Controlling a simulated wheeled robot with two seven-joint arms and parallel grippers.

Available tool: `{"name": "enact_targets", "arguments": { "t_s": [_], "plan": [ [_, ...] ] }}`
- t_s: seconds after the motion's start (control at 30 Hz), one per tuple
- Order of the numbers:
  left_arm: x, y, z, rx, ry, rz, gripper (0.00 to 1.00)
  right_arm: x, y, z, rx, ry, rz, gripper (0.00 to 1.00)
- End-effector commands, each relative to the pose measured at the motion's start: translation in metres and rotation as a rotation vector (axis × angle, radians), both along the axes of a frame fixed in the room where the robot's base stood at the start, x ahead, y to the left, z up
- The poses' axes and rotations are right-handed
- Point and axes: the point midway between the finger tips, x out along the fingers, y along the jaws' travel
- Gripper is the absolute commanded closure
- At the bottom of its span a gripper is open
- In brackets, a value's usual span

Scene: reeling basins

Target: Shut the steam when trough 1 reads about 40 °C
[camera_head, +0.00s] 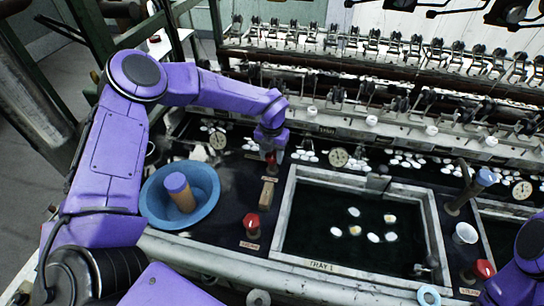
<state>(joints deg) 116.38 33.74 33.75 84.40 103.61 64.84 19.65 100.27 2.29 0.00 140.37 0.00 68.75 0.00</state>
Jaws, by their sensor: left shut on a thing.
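My left gripper (271,153) reaches down from the purple arm and is shut on a red valve knob (271,160) at the back left of trough 1. The fingers partly hide this knob. Trough 1 (290,215) is a dark, water-filled basin with a pale rim, marked "TRAY 1", with several white cocoons floating in it. A round dial gauge (338,157) stands behind its rim; its needle is too small to read. A second red knob (252,221) with a small label sits left of the trough. My right arm shows at the lower right edge; its gripper is out of view.
A blue bowl (152,207) holding a blue-topped brown cylinder (180,192) stands left of trough 1. The reeling machine (400,120) spans the back.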

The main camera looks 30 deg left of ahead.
Motion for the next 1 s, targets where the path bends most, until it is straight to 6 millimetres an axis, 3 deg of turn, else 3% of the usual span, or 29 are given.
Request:
{"name": "enact_targets", "arguments": {
  "t_s": [0.3, 0.87, 0.9, 0.93, 1.0],
  "plan": [
    [0.0004, 0.0009, -0.0011, 0.001, -0.002, -0.131, 0.83, 0.0, 0.0, -0.0052, 0.0, 0.0, 0.0, 0.57],
    [0.0003, 0.0006, -0.0009, 0.001, -0.002, -0.162, 0.83, -0.0001, 0.0, -0.0057, 0.0, 0.0, 0.0, 0.57],
    [0.0002, 0.0006, -0.0009, 0.002, -0.002, -0.162, 0.4, -0.0001, 0.0, -0.0057, 0.0, 0.0, 0.0, 0.57],
    [0.0002, 0.0006, -0.0009, 0.002, -0.001, -0.161, 0.3, 0.0, 0.0001, -0.0057, 0.0, 0.0, 0.0, 0.57],
    [0.0001, 0.0005, -0.0008, 0.001, -0.001, -0.161, 0.27, -0.0001, 0.0, -0.0056, 0.0, 0.0, 0.0, 0.57]
  ]
}}
